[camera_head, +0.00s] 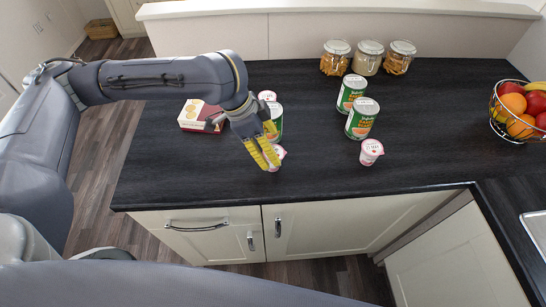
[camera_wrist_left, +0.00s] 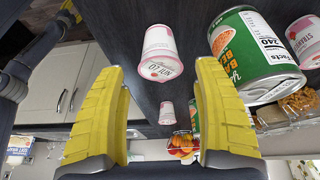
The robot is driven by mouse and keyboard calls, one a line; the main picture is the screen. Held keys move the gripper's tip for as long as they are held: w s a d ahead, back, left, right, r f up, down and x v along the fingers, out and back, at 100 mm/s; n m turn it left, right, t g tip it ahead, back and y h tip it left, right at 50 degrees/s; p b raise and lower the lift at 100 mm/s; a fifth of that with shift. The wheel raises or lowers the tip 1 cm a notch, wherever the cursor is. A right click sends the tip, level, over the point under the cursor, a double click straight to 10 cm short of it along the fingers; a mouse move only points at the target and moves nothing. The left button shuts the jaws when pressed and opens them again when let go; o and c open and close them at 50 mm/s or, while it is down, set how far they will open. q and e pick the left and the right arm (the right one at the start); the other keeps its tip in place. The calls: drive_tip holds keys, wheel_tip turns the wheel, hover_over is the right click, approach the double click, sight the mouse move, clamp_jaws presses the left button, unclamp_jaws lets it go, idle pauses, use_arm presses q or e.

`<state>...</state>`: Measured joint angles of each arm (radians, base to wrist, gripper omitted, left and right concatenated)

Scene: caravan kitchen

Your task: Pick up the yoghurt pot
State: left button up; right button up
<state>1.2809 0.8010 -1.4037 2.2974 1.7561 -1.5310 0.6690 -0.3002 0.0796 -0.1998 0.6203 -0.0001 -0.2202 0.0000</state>
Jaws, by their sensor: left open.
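A white and pink yoghurt pot (camera_head: 280,152) stands near the front of the dark worktop, partly hidden by my left gripper (camera_head: 264,158). In the left wrist view the same pot (camera_wrist_left: 160,48) shows just beyond the yellow fingertips, in line with the gap. The left gripper is open and the gap between its fingers is empty. Whether a finger touches the pot cannot be told. A second pot (camera_head: 371,151) stands to the right. A third pot (camera_head: 267,96) stands behind a green can (camera_head: 276,115). My right gripper is not in view.
The green can (camera_wrist_left: 250,50) is close beside the nearest pot. Two more cans (camera_head: 351,92) (camera_head: 362,120) stand mid-worktop. Several jars (camera_head: 368,57) line the back. A red and cream box (camera_head: 200,115) lies left; a wire fruit basket (camera_head: 518,110) is right. The front centre is clear.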

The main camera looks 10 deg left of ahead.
use_arm(q)
drive_tip(key=shift+x, duration=3.55)
drive_tip(key=shift+a, duration=0.15)
drive_tip(key=c, duration=1.4)
